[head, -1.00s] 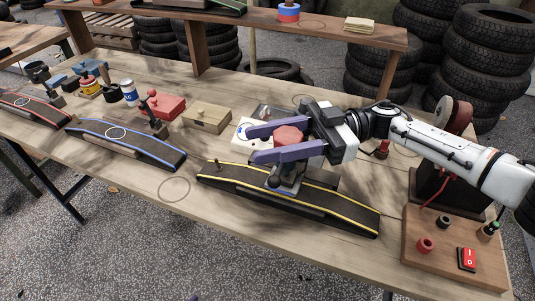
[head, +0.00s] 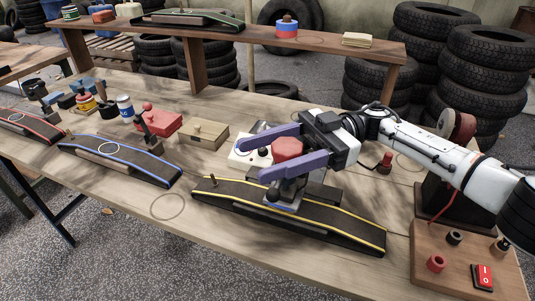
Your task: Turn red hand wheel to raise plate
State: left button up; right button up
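The red hand wheel (head: 288,149) is a faceted knob above the yellow-edged black ramp, on the middle of the bench. My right gripper (head: 251,160) reaches in from the right, its two purple fingers apart on either side of the wheel. A gap shows between the fingers and they look spread wider than the wheel; contact is unclear. A grey metal block (head: 284,197) with a blue base edge sits on the yellow-edged ramp (head: 340,232) below the fingers. The plate under the wheel is mostly hidden by my gripper. My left gripper is out of view.
A white box with a dial (head: 246,155) and a wooden box (head: 203,134) stand left of the wheel. A blue-edged ramp (head: 110,157) lies further left. A wooden control board (head: 455,262) with a red switch (head: 482,276) is at the right. Bare bench lies between the ramps.

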jog(key=shift+d, duration=0.1)
jog(key=shift+w+d+f, duration=0.1)
jog(key=shift+w+d, duration=0.15)
jog(key=b+v, duration=0.3)
jog(key=v, duration=0.6)
jog(key=shift+d, duration=0.2)
